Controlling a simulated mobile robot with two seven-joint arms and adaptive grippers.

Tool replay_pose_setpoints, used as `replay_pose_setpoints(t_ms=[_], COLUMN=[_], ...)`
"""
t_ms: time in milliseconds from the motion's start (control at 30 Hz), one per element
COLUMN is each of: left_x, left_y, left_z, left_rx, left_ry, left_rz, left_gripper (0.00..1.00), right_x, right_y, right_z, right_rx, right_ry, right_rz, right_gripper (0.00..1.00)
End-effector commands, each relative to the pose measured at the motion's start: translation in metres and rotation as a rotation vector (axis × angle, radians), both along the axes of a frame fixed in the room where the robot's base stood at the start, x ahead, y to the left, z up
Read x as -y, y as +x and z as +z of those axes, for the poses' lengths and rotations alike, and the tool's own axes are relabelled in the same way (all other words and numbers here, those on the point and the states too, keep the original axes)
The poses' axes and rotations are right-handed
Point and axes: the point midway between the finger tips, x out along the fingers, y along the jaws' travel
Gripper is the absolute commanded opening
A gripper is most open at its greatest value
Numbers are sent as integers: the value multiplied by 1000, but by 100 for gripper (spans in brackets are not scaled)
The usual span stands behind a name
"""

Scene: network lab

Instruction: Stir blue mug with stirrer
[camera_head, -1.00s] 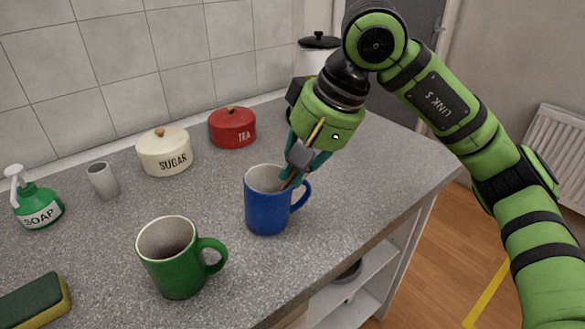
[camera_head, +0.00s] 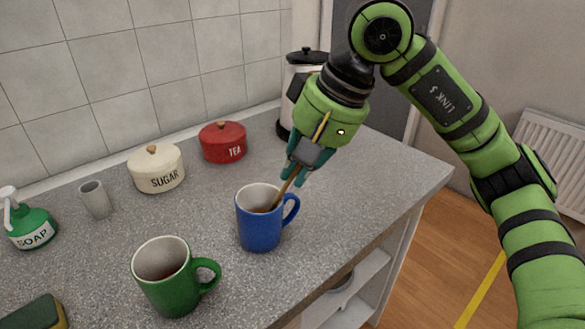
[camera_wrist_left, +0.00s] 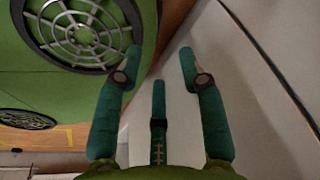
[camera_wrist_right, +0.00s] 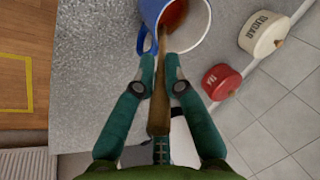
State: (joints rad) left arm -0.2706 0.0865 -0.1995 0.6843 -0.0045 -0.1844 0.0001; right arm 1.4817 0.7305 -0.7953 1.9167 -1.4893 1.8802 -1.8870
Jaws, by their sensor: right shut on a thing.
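The blue mug (camera_head: 259,226) stands upright on the grey counter with its handle to the right. It also shows at the top of the right wrist view (camera_wrist_right: 152,12), with reddish-brown liquid inside. My right gripper (camera_head: 298,176) is above the mug's right rim, shut on the brown stirrer (camera_head: 283,191). The stirrer slants down into the mug, and its lower end is hidden inside. In the right wrist view the stirrer (camera_wrist_right: 159,108) runs between the fingers. My left gripper (camera_wrist_left: 158,65) is open and empty, away from the counter.
A green mug (camera_head: 168,284) stands nearer on the counter, left of the blue mug.

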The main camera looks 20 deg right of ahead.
Motion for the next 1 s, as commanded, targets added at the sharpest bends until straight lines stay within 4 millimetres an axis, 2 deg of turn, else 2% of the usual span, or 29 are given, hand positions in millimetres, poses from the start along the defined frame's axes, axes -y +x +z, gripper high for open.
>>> replay_pose_setpoints(t_ms=[633, 1000], left_x=[3, -1], left_y=[0, -1], left_z=[33, 36], left_rx=[0, 0], left_ry=[-4, 1], left_rz=[1, -1], left_gripper=[40, 40], right_x=[17, 20], right_y=[-13, -15], right_z=[50, 56], right_rx=[1, 0], right_ry=[-1, -1], right_rz=[-1, 0], right_gripper=[0, 0])
